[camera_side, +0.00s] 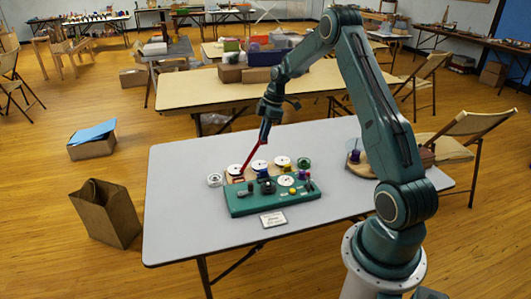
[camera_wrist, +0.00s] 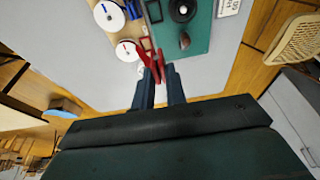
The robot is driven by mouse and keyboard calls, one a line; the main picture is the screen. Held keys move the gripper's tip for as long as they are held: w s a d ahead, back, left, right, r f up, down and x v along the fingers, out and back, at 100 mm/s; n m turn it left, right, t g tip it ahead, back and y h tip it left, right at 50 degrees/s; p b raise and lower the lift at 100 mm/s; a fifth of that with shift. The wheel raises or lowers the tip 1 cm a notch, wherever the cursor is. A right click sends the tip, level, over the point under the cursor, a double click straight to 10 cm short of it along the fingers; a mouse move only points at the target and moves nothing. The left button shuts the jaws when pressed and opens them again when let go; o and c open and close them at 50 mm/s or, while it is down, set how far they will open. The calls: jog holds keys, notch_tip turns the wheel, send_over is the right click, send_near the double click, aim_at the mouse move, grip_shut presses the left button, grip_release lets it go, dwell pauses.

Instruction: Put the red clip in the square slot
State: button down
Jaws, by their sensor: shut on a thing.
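The red clip (camera_side: 250,157) is long and thin and slants down and left from my gripper (camera_side: 265,135) in the side view. Its lower end is over the left back part of the board group, beside a white disc; I cannot tell if it touches anything. In the wrist view the red clip (camera_wrist: 151,60) shows between and ahead of the dark blue fingers of my gripper (camera_wrist: 158,76), which are shut on it. A dark square outline (camera_wrist: 154,11) lies at the teal board's edge, perhaps the square slot. A smaller reddish frame (camera_wrist: 146,43) is near the clip's tip.
The teal board (camera_side: 245,205) carries several knobs and small parts. Behind it, a wooden board holds white discs, including one disc (camera_wrist: 108,15) in the wrist view. A small white label card (camera_side: 273,219) lies in front. The grey tabletop (camera_side: 185,225) is clear at the left.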

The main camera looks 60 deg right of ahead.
notch_tip(320, 180, down, 16)
jog(key=shift+r, duration=0.1)
dwell(0.8)
jog(key=shift+f, duration=0.2)
jog(key=c, duration=1.7)
grip_release()
jog(key=shift+r, duration=0.15)
jog(key=v, duration=1.2)
